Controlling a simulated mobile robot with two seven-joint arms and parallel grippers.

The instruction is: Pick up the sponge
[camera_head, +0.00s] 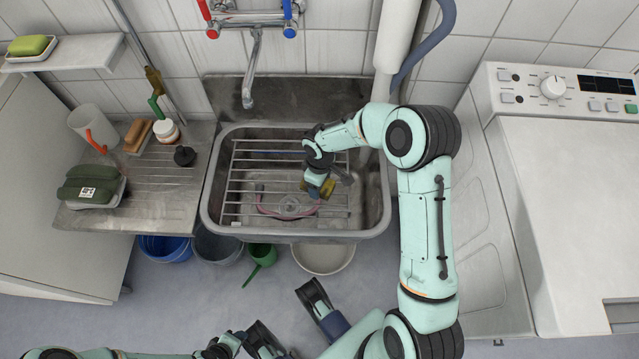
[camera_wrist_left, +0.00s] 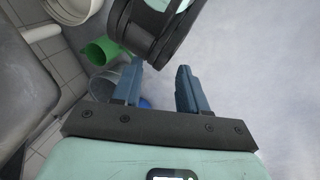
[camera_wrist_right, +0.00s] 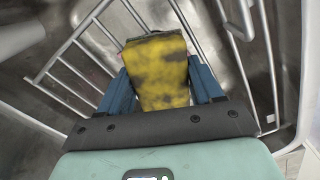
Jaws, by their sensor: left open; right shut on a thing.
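The sponge (camera_wrist_right: 158,75) is a yellow block with dark stains, seen large in the right wrist view. My right gripper (camera_wrist_right: 160,82) is shut on it, with one blue finger on each side. In the head view the sponge (camera_head: 328,188) shows as a small yellow patch below my right gripper, over the right part of the sink (camera_head: 209,200). The wire rack is beneath it; I cannot tell whether the sponge touches the rack. My left gripper (camera_wrist_left: 160,82) is open and empty, low over the floor.
The metal rack (camera_head: 236,180) lies in the sink below the tap (camera_head: 254,70). Left of it, the drainboard (camera_head: 168,205) holds a mug (camera_head: 92,124), a brush and a dark green item (camera_head: 90,185). Buckets (camera_head: 165,248) stand below; a white washing machine (camera_head: 570,200) is at right.

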